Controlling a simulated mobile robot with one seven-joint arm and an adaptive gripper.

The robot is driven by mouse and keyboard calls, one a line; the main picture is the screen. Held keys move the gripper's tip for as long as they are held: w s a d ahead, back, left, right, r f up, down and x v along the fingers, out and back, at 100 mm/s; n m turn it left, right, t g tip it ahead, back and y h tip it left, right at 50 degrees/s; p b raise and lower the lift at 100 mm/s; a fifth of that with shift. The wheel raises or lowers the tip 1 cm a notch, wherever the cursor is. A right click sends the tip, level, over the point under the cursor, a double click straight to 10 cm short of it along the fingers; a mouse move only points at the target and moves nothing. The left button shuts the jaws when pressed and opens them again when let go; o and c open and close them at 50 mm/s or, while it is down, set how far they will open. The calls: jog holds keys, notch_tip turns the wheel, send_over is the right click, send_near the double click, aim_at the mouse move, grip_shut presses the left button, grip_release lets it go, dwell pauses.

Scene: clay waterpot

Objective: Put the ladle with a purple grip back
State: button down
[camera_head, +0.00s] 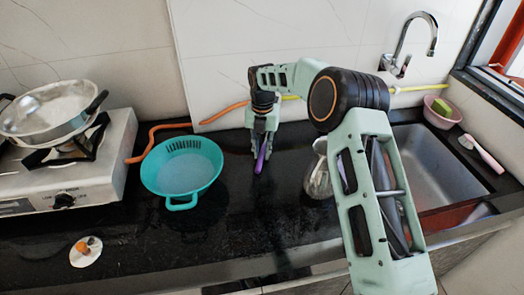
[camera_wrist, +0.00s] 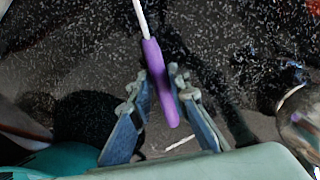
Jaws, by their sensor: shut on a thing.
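The ladle has a purple grip (camera_head: 261,160), and its thin pale shaft runs up out of the wrist view. My gripper (camera_head: 262,145) points down over the dark counter and is shut on the purple grip. In the wrist view the grip (camera_wrist: 155,70) passes between the fingertips (camera_wrist: 158,88). The ladle's bowl end is not visible in either view. How high the ladle is above the counter I cannot tell.
A shiny metal pot (camera_head: 317,180) stands right of my gripper, partly behind my arm. A teal colander (camera_head: 183,172) is to the left. A stove (camera_head: 80,180) with a pan (camera_head: 55,115) is farther left. A sink (camera_head: 435,165) lies right. The counter in front is largely clear.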

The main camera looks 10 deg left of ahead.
jog(key=shift+f, duration=0.1)
jog(key=c, duration=1.8)
grip_release()
notch_tip(320, 180, up, 12)
jog(key=shift+d+r, duration=0.1)
